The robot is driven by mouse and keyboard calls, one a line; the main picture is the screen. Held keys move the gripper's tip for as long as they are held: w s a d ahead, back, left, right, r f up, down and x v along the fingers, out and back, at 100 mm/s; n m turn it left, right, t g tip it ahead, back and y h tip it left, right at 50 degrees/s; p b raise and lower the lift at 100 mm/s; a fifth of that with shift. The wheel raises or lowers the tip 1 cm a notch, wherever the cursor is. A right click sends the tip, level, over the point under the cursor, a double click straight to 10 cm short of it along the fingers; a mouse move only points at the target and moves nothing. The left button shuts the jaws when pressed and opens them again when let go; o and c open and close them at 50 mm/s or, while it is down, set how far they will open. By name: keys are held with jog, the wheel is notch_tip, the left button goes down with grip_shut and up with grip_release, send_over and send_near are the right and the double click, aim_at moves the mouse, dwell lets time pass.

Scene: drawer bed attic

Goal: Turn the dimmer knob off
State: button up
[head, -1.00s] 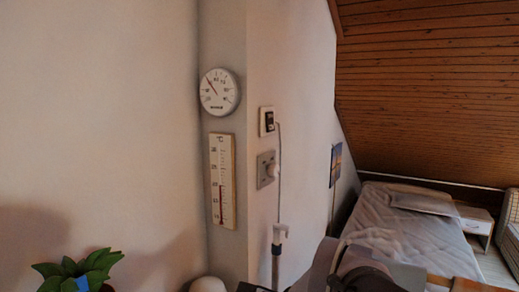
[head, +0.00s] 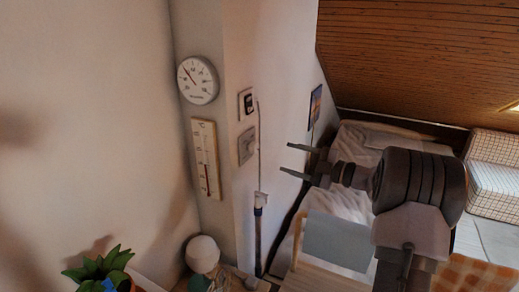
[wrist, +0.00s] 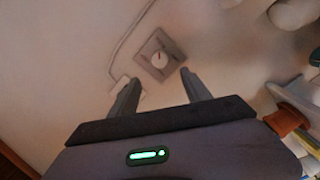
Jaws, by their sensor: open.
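The dimmer is a grey square plate (head: 247,145) on the white wall, below a small white switch plate (head: 247,102). In the wrist view, its round pale knob (wrist: 159,60) sits at the middle of the grey plate and has a small dark mark. My gripper (head: 287,159) is open and empty, to the right of the dimmer in the head view, and points towards the wall. In the wrist view, the fingertips (wrist: 159,77) lie just below the knob, one to each side. They look apart from it; the exact gap cannot be told.
A round dial (head: 198,80) and a thermometer (head: 205,159) hang left of the dimmer. A cable (head: 259,150) runs down beside it to a pole. A plant (head: 98,268) and a white round object (head: 202,253) stand below. A bed lies behind my arm.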

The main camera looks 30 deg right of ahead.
aim_at(256, 148)
jog(key=x, duration=1.1)
jog(key=shift+s, duration=0.1)
grip_shut()
